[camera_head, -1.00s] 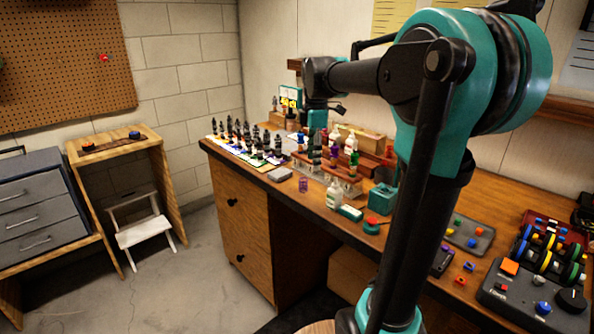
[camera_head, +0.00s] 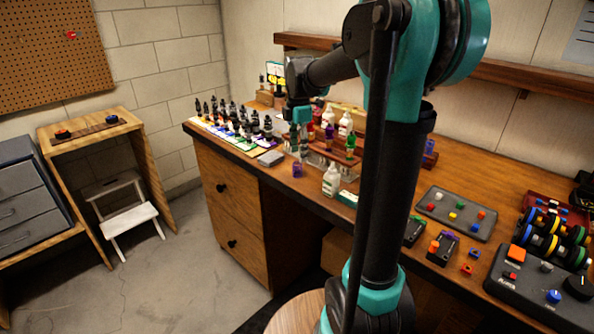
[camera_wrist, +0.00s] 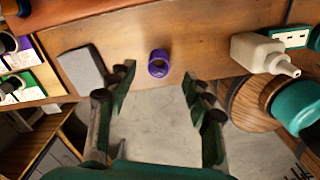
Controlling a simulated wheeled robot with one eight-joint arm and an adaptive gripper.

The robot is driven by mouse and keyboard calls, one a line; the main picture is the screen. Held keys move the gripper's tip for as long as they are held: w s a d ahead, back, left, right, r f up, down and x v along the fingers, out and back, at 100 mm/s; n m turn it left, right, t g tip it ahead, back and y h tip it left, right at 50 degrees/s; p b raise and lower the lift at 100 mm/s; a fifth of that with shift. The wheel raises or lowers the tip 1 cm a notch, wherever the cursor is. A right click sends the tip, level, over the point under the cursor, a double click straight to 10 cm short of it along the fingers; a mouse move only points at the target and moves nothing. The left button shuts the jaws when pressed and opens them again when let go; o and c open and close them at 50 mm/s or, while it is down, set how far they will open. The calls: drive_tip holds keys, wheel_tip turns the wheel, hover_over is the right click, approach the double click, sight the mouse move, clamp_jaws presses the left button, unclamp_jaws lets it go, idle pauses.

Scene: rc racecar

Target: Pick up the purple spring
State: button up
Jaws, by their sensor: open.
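The purple spring (camera_head: 297,170) stands near the front edge of the wooden workbench (camera_head: 450,170). In the wrist view the purple spring (camera_wrist: 158,69) is a small ring seen from above, ahead of the fingertips and roughly centred between them. My gripper (camera_wrist: 158,85) is open and empty, with one dark green finger on each side. In the head view my gripper (camera_head: 300,147) hangs above and close to the spring; its exact height over it is hard to tell.
A grey block (camera_wrist: 82,68) lies left of the spring. Several dark dropper bottles (camera_head: 235,122) stand at the left. Bare wood surrounds the spring.

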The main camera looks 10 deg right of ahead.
sight(297, 170)
drive_tip(key=shift+a+f, duration=0.15)
drive_tip(key=shift+f, duration=1.5)
drive_tip(key=shift+a+f, duration=0.1)
drive_tip(key=shift+f, duration=1.55)
drive_tip(key=c, duration=0.8)
